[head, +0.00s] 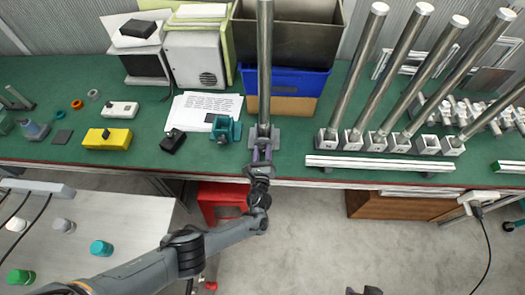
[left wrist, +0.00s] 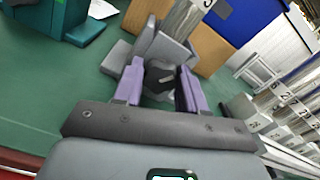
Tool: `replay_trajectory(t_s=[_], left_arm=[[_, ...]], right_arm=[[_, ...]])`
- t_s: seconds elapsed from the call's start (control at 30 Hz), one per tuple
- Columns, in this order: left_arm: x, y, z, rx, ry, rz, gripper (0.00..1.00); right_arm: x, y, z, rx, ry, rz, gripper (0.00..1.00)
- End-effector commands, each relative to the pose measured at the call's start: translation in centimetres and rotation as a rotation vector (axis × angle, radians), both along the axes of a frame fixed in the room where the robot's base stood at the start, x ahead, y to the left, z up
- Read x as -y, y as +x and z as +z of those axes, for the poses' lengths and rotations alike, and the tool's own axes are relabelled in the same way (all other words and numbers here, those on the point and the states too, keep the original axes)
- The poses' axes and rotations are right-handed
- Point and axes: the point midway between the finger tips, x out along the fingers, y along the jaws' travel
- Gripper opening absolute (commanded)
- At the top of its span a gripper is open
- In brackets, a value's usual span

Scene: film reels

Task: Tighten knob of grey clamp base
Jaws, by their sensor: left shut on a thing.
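The grey clamp base (head: 275,139) stands near the front edge of the green bench and holds an upright metal pole (head: 265,65). It also shows in the left wrist view (left wrist: 167,48), with the pole's marked foot rising behind it. My left gripper (head: 262,155) reaches the front of the base. Its two purple fingers (left wrist: 158,88) are shut on the black knob (left wrist: 157,77), one finger on each side. The arm hides the knob in the head view. A small dark part at the bottom edge of the head view may be my right gripper (head: 365,291); its fingers cannot be made out.
A teal clamp base (head: 222,130) stands just left of the grey one. A blue bin (head: 300,85) is behind. A white rail (head: 380,163) lies to the right, before several poles in white bases. A red stool (head: 215,198) is below the bench edge.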

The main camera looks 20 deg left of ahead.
Motion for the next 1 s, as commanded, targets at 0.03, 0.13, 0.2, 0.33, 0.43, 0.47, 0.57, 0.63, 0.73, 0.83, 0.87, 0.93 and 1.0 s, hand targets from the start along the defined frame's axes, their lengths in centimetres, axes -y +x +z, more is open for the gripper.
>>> replay_trajectory(t_s=[0.03,0.13,0.2,0.33,0.43,0.47,0.57,0.63,0.73,0.83,0.87,0.93,1.0], left_arm=[[0.03,0.00,0.13,-0.015,0.043,0.001,0.10],[0.03,0.02,0.13,-0.043,0.134,0.001,0.10],[0.04,0.03,0.13,-0.063,0.199,0.001,0.10],[0.07,0.05,0.13,-0.099,0.317,0.001,0.10],[0.13,0.05,0.11,-0.127,0.408,0.000,0.10],[0.12,0.04,0.09,-0.136,0.434,0.000,0.10],[0.10,0.05,0.08,-0.165,0.527,0.000,0.10],[0.16,0.07,0.08,-0.184,0.588,0.000,0.10],[0.19,0.09,0.09,-0.210,0.674,0.000,0.10],[0.14,0.10,0.07,-0.231,0.742,0.001,0.10],[0.16,0.10,0.06,-0.237,0.759,0.001,0.10],[0.20,0.11,0.06,-0.249,0.797,0.001,0.10],[0.20,0.07,0.03,-0.262,0.830,0.002,0.10]], right_arm=[[-0.03,0.01,0.31,0.000,0.001,-0.001,0.43],[-0.08,0.01,0.54,0.000,0.004,-0.003,0.43],[-0.12,0.02,0.67,0.000,0.005,-0.004,0.43],[-0.14,0.02,0.85,0.000,0.007,-0.004,0.43],[-0.14,0.02,0.95,0.000,0.006,-0.004,0.43],[-0.14,0.02,0.98,0.000,0.006,-0.004,0.43],[-0.13,0.01,1.04,0.000,0.006,-0.004,0.43],[-0.12,0.01,1.06,0.000,0.005,-0.004,0.43],[-0.07,0.01,1.05,0.001,0.003,-0.002,0.43],[-0.01,0.00,1.05,0.000,0.000,0.000,0.43],[0.02,0.00,1.04,0.000,-0.001,0.001,0.43],[0.08,-0.01,1.03,0.000,-0.003,0.002,0.43],[0.10,-0.02,1.02,0.000,-0.004,0.003,0.43]])
